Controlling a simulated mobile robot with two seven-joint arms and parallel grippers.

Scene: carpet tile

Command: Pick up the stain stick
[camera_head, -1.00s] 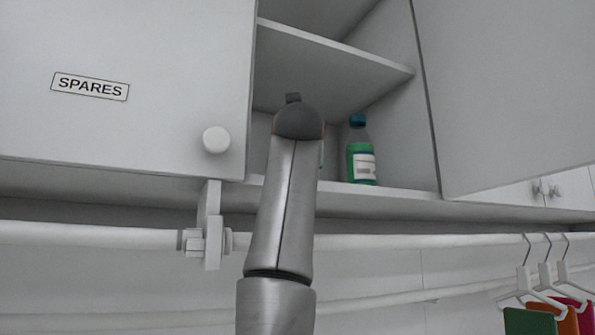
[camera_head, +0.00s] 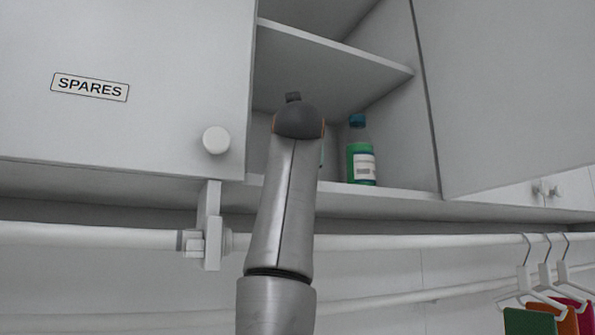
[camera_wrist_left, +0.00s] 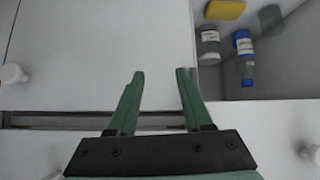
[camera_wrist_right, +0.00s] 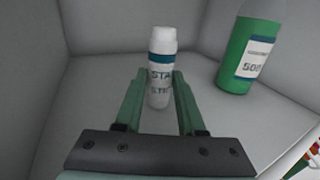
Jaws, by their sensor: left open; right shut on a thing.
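The stain stick (camera_wrist_right: 161,62) is a white cylinder with a teal band and partly readable "STA… STI…" lettering, upright in the right wrist view. My right gripper (camera_wrist_right: 160,88) is shut on its lower part, one green finger on each side. The stick is inside the open cabinet compartment; I cannot tell whether its base touches the shelf. In the head view my right arm hides the stick and most of the gripper. My left gripper (camera_wrist_left: 160,76) is open and empty in front of a plain white panel in the left wrist view.
A green bottle (camera_head: 360,160) stands right of my right arm; it also shows in the right wrist view (camera_wrist_right: 247,52). A shelf (camera_head: 330,62) is above. A rail (camera_head: 400,241) runs below, with hangers at right. The left wrist view shows a yellow sponge (camera_wrist_left: 225,9) and a blue-capped bottle (camera_wrist_left: 244,58).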

